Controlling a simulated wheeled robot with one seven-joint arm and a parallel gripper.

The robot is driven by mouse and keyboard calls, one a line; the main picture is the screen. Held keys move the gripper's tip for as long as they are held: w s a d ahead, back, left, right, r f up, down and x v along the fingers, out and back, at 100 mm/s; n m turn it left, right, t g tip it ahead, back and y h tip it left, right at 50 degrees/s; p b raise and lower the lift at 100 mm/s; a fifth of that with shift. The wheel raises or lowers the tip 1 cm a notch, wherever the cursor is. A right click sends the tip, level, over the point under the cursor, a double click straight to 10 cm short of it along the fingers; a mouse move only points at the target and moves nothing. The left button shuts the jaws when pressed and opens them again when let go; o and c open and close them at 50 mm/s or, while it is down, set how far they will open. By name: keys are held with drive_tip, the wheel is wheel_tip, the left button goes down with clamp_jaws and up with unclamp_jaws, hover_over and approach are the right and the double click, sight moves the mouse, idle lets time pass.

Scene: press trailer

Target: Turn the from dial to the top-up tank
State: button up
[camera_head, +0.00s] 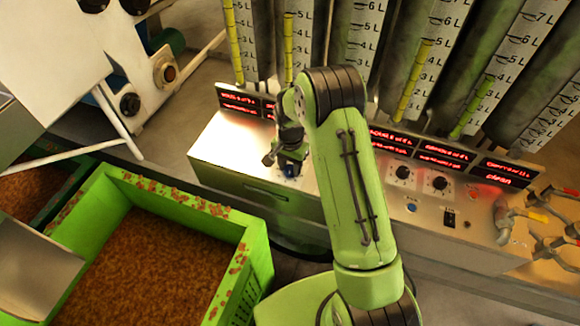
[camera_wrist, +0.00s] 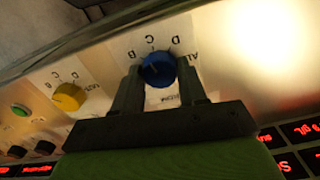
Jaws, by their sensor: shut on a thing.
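In the wrist view a blue dial (camera_wrist: 158,69) sits on a pale plate with letters B, C, D and a partly hidden longer word around it. My gripper (camera_wrist: 160,75) has one finger on each side of it and is shut on it. A yellow dial (camera_wrist: 68,97) with a similar lettered plate stands to the left, apart from the gripper. I cannot read which dial is the from dial. In the head view my gripper (camera_head: 287,155) reaches down to the metal panel, and a bit of the blue dial (camera_head: 290,171) shows beneath it.
Upright tanks with litre scales stand behind red displays (camera_head: 395,142). Black knobs (camera_head: 402,173), small buttons and a tap (camera_head: 520,215) are on the panel's right. A green crate (camera_head: 255,235) of brown material stands at front left. My arm covers the panel's middle.

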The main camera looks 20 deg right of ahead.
sight(290, 168)
drive_tip(key=n+b, duration=0.1)
drive_tip(key=n, duration=0.2)
drive_tip(key=shift+n, duration=0.4)
drive_tip(key=n+b, duration=0.1)
drive_tip(key=n, duration=0.2)
drive_tip(key=n+b, duration=0.1)
drive_tip(key=n, duration=0.3)
drive_tip(key=shift+n+b, duration=0.4)
drive_tip(key=shift+n, duration=1.7)
drive_tip(key=o, duration=1.1)
drive_tip(key=shift+c, duration=0.2)
drive_tip(key=shift+r, duration=0.15)
wheel_tip(290, 168, up, 16)
drive_tip(key=p, duration=0.2)
drive_tip(key=shift+f, duration=0.25)
